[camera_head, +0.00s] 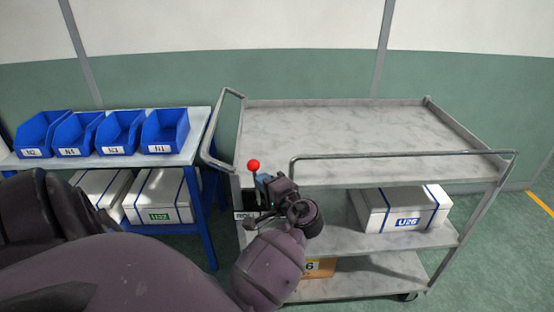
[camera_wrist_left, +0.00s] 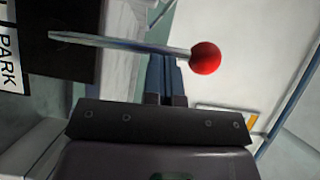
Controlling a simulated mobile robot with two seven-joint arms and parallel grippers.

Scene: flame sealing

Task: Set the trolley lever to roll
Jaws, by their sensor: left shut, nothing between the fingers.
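The trolley (camera_head: 340,173) is a grey steel cart with several shelves. Its lever has a red ball knob (camera_head: 253,166) and stands up at the trolley's left front corner. A ROLL label (camera_head: 245,215) shows below it, partly behind my gripper. In the left wrist view the lever's grey rod (camera_wrist_left: 120,44) runs across the picture to the red knob (camera_wrist_left: 205,58), with a PARK label (camera_wrist_left: 9,62) by its far end. My left gripper (camera_head: 263,180) is shut and empty, its blue fingertips (camera_wrist_left: 163,60) right beside the rod; I cannot tell whether they touch it.
A blue-framed table (camera_head: 203,128) with several blue bins (camera_head: 118,132) stands left of the trolley. A white box (camera_head: 405,207) sits on the trolley's middle shelf and an orange box (camera_head: 320,268) on the lowest. The top shelf is empty. A handle rail (camera_head: 222,130) rises near the lever.

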